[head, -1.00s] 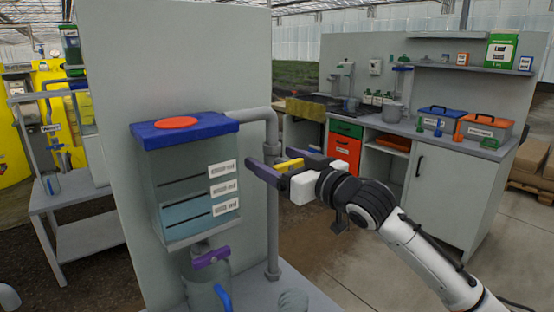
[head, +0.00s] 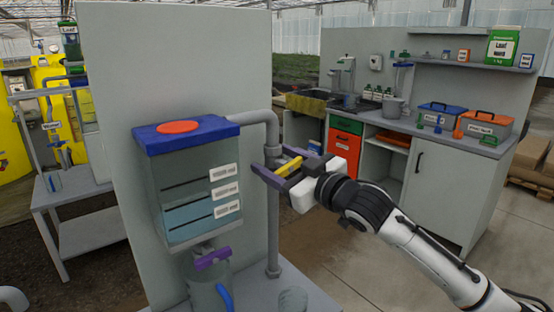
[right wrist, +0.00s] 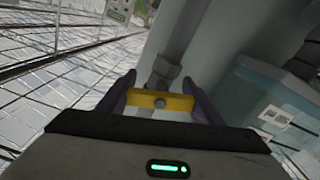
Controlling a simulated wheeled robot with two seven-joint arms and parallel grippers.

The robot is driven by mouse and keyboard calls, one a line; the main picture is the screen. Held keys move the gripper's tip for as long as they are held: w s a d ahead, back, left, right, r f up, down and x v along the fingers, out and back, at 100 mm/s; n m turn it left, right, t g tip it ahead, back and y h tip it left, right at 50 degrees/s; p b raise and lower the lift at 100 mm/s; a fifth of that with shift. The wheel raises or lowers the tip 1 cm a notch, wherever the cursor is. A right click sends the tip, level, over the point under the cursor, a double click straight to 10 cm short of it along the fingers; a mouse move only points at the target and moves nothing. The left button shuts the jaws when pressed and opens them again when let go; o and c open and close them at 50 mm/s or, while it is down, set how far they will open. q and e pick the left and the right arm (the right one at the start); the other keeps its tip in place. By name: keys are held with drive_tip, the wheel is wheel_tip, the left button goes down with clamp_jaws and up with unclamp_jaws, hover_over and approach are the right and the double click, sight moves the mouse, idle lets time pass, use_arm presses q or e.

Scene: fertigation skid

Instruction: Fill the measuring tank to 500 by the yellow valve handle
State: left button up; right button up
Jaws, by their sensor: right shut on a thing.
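The measuring tank (head: 160,215) is a clear box with a blue lid (head: 215,130) and a red-orange disc on top. It hangs on a grey panel. Blue water stands in its lower part, with its surface near the middle of the dark level lines. The labels beside the lines are too blurred to read. The yellow valve handle (head: 289,167) sits at the grey pipe, right of the tank. My right gripper (head: 268,163) is shut on it; the right wrist view shows the yellow bar (right wrist: 172,104) between the fingers. My left gripper is not in view.
A purple handle (head: 212,259) sits below the tank, above a clear vessel with a blue tube (head: 223,296). The grey pipe (head: 273,215) runs down beside the panel. A bench with toolboxes (head: 485,127) stands at the right, a grey table (head: 75,205) at the left.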

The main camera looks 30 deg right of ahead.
drive_tip(key=o, duration=1.1)
drive_tip(key=shift+c, duration=0.2)
drive_tip(key=shift+s, duration=0.15)
drive_tip(key=shift+s+f, duration=0.1)
drive_tip(key=shift+s, duration=0.15)
drive_tip(key=s, duration=0.3)
drive_tip(key=s+b, duration=0.1)
drive_tip(key=s, duration=0.5)
drive_tip(key=shift+s+d+b, duration=0.3)
drive_tip(key=shift+d+b, duration=0.05)
drive_tip(key=shift+d, duration=0.05)
